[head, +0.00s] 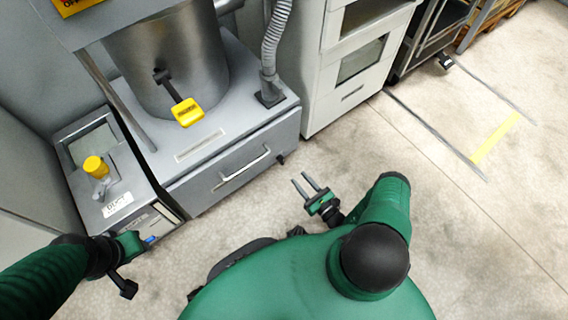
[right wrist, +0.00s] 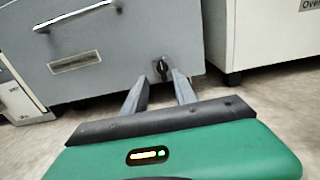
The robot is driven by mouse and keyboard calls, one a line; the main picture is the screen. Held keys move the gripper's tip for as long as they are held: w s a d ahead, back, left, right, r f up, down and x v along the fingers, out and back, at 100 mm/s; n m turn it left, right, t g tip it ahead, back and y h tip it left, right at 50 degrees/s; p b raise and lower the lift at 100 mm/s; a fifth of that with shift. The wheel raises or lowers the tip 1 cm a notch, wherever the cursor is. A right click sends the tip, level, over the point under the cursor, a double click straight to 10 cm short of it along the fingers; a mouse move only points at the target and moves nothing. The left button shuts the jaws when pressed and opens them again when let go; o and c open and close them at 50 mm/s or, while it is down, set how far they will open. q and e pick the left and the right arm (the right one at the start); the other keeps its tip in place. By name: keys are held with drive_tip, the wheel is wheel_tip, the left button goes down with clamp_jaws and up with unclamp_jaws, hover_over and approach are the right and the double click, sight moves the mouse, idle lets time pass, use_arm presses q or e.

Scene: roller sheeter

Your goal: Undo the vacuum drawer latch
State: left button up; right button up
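The vacuum drawer (head: 235,170) is a grey front with a bar handle (head: 240,170), under a steel cylinder. It looks closed. Its latch (head: 281,159) is a small dark piece at the right end of the front. In the right wrist view the latch (right wrist: 161,68) shows as a dark knob on a small plate, low on the drawer front. My right gripper (head: 301,179) is open and empty, its two fingers pointing at the latch with a gap left. In the wrist view the latch appears between the fingertips (right wrist: 159,80). My left gripper (head: 132,245) is beside the left grey box; its fingers are unclear.
A grey box (head: 115,190) with a yellow knob stands left of the drawer. A yellow-tagged lever (head: 187,112) hangs on the cylinder. A white cabinet (head: 350,90) stands to the right. The floor before the drawer and to the right is clear.

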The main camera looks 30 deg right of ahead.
drive_tip(key=w+b, duration=0.3)
drive_tip(key=w, duration=0.7)
drive_tip(key=shift+a, duration=0.3)
drive_tip(key=shift+f, duration=0.1)
clamp_jaws()
